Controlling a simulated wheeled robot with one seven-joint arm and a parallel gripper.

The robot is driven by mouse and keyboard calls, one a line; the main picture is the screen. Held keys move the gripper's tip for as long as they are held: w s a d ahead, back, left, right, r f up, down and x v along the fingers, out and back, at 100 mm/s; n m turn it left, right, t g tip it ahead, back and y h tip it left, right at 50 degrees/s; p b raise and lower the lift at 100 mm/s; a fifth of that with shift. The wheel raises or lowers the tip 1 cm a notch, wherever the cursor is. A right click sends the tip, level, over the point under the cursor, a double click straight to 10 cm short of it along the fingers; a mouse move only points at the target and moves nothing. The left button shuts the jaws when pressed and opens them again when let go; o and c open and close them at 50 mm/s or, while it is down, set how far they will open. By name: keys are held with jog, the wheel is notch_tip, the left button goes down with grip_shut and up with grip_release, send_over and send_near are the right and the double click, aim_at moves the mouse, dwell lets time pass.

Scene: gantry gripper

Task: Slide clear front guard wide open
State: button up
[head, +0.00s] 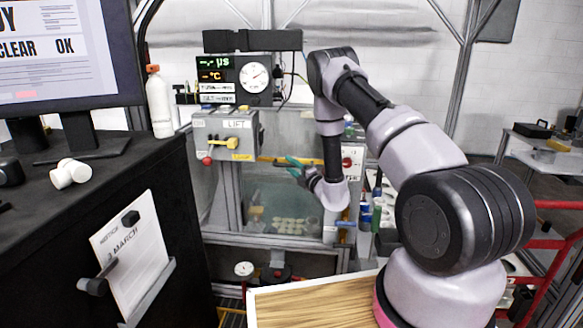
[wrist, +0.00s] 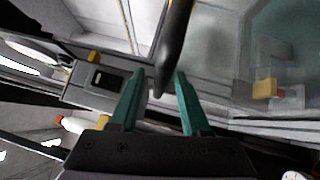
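The clear front guard (head: 268,188) covers the front of the machine in the head view, with pale round pieces visible behind it. A clear panel also shows at the right of the wrist view (wrist: 235,50). My gripper (head: 290,163), with teal fingers, is in front of the guard's upper part, near a yellow-and-dark strip. In the wrist view my gripper (wrist: 160,76) has its fingers apart. A dark rounded bar (wrist: 176,35) comes down from the top and ends between the fingertips. I cannot tell whether the fingers touch it, or whether it is the guard's handle.
A LIFT box (head: 225,135) with a yellow lever and red knob is left of my gripper. A gauge panel (head: 235,80) stands above. A black cabinet (head: 90,215) fills the left side. A wooden board (head: 310,305) lies in the foreground.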

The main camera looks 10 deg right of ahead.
grip_shut()
dwell(1.3)
